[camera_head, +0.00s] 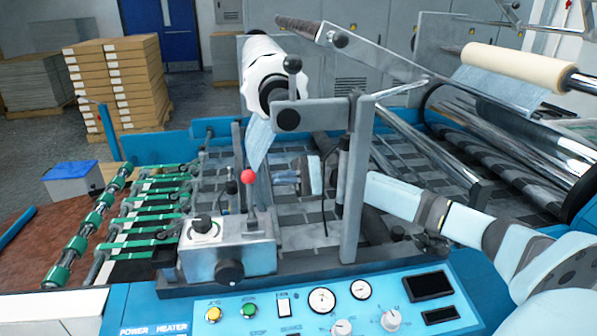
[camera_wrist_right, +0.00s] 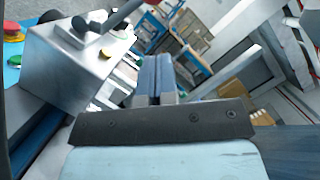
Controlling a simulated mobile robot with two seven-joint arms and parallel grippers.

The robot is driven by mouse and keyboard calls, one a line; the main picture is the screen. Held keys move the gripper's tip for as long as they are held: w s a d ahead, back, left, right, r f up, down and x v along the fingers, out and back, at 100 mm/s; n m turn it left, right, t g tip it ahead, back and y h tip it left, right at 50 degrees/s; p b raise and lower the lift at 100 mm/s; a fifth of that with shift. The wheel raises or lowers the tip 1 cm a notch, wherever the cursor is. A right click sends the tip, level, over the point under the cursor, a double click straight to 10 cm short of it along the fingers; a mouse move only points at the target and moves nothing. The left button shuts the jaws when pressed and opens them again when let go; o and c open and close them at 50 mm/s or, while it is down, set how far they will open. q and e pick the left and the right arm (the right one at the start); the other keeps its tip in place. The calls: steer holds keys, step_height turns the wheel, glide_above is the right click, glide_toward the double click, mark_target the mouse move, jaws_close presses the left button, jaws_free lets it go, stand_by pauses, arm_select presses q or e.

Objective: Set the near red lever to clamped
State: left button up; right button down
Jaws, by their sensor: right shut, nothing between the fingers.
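The near red lever (camera_head: 248,190) has a red ball knob on a dark stem. It stands roughly upright on a grey metal box on the machine's near side. In the right wrist view its dark stem (camera_wrist_right: 122,15) slants at the top edge, with the knob mostly cut off. My right gripper (camera_head: 277,182) reaches in from the right, behind a metal upright. Its fingers point left and lie just right of the lever, with no clear contact. In the right wrist view the fingers (camera_wrist_right: 155,75) are together and empty. My left gripper is out of view.
The metal box (camera_head: 228,255) carries a black knob (camera_head: 201,222). A grey upright (camera_head: 354,180) stands in front of my right wrist. The blue control panel (camera_head: 300,318) lies nearest. Green rollers (camera_head: 95,215) are at left, a film roll (camera_head: 265,62) above.

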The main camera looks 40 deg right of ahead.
mark_target(250, 192)
arm_select(q)
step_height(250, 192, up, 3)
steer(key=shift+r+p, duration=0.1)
steer(key=shift+p, duration=1.05)
arm_select(e)
steer(key=a+r, duration=0.2)
steer(key=a, duration=0.3)
steer(key=shift+s+a+r, duration=0.3)
